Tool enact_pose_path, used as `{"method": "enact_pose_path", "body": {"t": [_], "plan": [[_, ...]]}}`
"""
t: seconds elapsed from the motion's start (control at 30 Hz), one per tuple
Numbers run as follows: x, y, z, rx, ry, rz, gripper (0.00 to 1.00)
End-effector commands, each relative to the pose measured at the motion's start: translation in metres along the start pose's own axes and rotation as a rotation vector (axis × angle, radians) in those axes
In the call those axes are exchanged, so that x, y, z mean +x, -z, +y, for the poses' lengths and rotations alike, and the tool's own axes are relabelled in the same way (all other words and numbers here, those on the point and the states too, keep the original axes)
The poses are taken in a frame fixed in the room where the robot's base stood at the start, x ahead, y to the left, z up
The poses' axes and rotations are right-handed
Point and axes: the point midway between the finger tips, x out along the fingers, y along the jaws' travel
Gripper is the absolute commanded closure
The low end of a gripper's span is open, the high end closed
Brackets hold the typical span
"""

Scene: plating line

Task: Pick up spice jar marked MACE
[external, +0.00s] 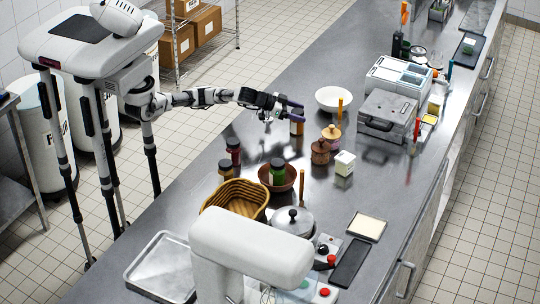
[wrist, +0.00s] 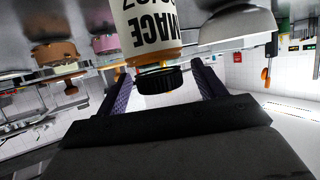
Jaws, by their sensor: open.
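The spice jar marked MACE (wrist: 150,32) shows upside down at the top of the wrist view. It has a white label with black letters, an orange-brown band and a black lid (wrist: 158,80). In the external view the jar (external: 297,128) stands on the steel counter, its top partly hidden by my gripper (external: 285,111). My gripper is open, and its two dark fingers show either side of the lid in the wrist view (wrist: 162,78). The fingers do not appear to be closed on the jar. How deep the jar sits between them, I cannot tell.
A white bowl (external: 333,98) stands just behind the jar. Brown and pink lidded pots (external: 320,153) and a white box (external: 344,164) stand to its front right. Other jars (external: 233,150), a brown bowl (external: 290,183) and a basket (external: 208,207) stand nearer the camera.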

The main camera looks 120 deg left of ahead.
Motion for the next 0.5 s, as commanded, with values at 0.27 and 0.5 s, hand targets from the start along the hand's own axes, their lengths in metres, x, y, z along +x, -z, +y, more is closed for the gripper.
{"method": "enact_pose_path", "body": {"t": [0.27,0.5], "plan": [[0.02,0.0,0.0,0.0,0.001,0.001,0.31],[0.019,0.0,0.0,0.0,0.0,0.001,0.44]]}}
